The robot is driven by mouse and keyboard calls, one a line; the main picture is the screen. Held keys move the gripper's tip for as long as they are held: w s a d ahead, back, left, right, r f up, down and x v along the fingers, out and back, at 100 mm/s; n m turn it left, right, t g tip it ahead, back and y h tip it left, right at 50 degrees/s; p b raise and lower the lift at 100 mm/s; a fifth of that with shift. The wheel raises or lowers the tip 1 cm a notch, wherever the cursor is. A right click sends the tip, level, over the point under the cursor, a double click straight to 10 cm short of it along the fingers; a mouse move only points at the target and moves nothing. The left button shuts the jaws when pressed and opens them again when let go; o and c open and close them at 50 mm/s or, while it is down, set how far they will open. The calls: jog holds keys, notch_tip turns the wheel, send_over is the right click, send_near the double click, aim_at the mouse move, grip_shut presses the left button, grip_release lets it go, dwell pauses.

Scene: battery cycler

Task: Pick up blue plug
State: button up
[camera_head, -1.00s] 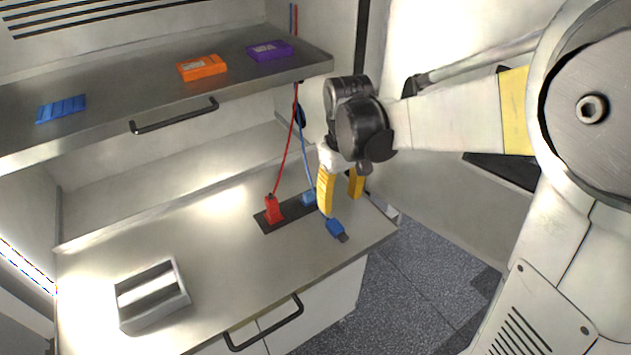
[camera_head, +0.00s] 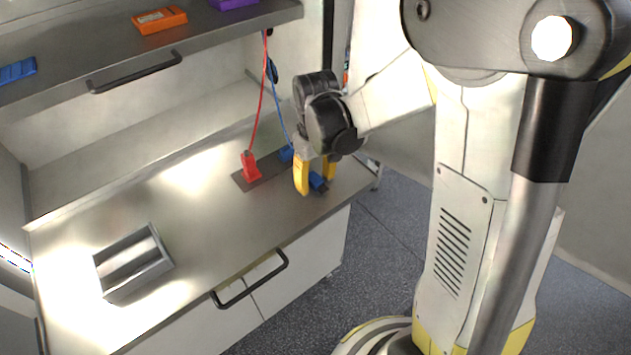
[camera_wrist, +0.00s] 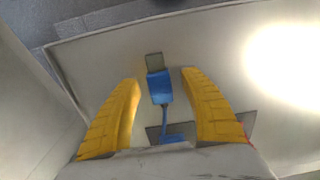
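The blue plug (camera_head: 317,182) lies on the metal worktop near its right end, partly hidden by my gripper in the head view. In the wrist view the blue plug (camera_wrist: 160,88) shows between the two yellow fingers, with its dark grey tip pointing away from my gripper and its blue cable running back toward the palm. My gripper (camera_head: 316,187) points down over the plug. In the wrist view my gripper (camera_wrist: 160,85) is open, with a gap on both sides of the plug.
A red plug (camera_head: 250,167) stands on a dark plate (camera_head: 240,181) left of my gripper, with a blue connector (camera_head: 286,154) beside it. A grey tray (camera_head: 107,290) stands at the worktop's left. The shelf (camera_head: 60,100) above holds blue, orange and purple blocks. The middle worktop is clear.

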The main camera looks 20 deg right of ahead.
grip_shut()
jog(key=shift+r, duration=0.1)
